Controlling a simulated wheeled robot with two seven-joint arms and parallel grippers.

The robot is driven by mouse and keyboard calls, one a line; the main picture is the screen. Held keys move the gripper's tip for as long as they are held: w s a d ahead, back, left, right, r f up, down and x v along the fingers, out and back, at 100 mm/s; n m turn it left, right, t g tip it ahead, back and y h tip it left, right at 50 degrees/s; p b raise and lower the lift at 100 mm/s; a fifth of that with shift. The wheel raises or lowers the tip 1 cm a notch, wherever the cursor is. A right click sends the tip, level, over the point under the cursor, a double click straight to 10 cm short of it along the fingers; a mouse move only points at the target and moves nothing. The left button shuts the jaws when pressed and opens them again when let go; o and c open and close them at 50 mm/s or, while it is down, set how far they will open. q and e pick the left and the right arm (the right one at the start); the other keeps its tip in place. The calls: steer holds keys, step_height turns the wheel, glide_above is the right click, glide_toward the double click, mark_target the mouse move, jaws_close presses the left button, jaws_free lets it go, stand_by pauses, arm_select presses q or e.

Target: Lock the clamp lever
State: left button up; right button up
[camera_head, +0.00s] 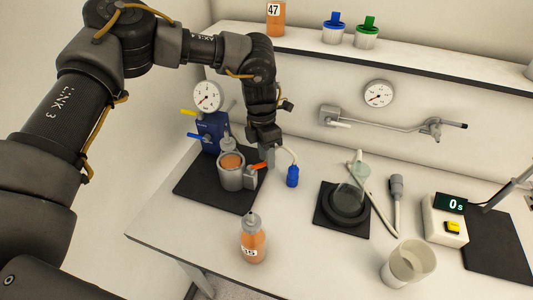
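A short lever with an orange-red tip (257,166) sticks out at the right side of a grey metal cup (231,178) that holds orange liquid. I take this to be the clamp lever; whether it is locked is too small to tell. The cup stands on a black mat (205,196), in front of a blue device (211,134) with a round gauge, a yellow handle and a blue handle. My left gripper (267,150) points down just above and right of the orange-red tip. Its fingers are dark and small, so their opening and any contact are unclear. My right gripper is out of view.
A blue-ended hose (292,177) lies right of the gripper. A labelled bottle (252,243) stands in front of the mat. A flask on a black base (344,205), a beaker (408,263) and a timer (445,220) stand to the right.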

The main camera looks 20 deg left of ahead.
arm_select(q)
steer(key=shift+c, duration=0.2)
jaws_close()
